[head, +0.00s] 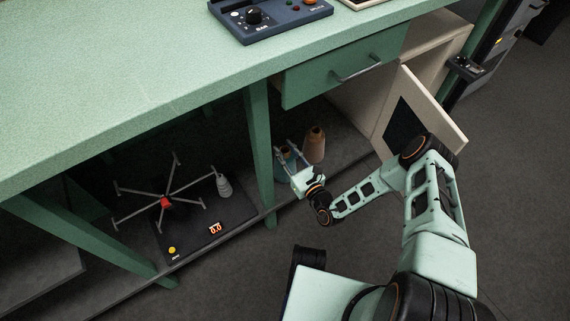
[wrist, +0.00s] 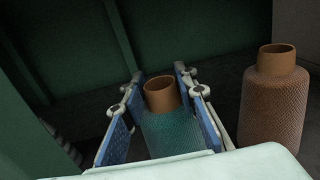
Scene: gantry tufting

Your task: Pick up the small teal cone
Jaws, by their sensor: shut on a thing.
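The small teal cone (wrist: 170,133) has a textured teal body and a brown tube top. In the wrist view it stands upright between the two blue-padded fingers of my gripper (wrist: 160,92). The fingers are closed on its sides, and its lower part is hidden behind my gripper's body. In the head view my gripper (head: 289,158) reaches into the open cabinet space under the bench, and the cone is mostly hidden there. I cannot tell whether its base touches the shelf.
A larger brown cone (head: 314,145) stands on the shelf just right of my gripper; it also shows in the wrist view (wrist: 272,105). A green post (head: 259,150) is to the left. An open cabinet door (head: 433,108) is to the right, and the bench top (head: 150,90) overhangs.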

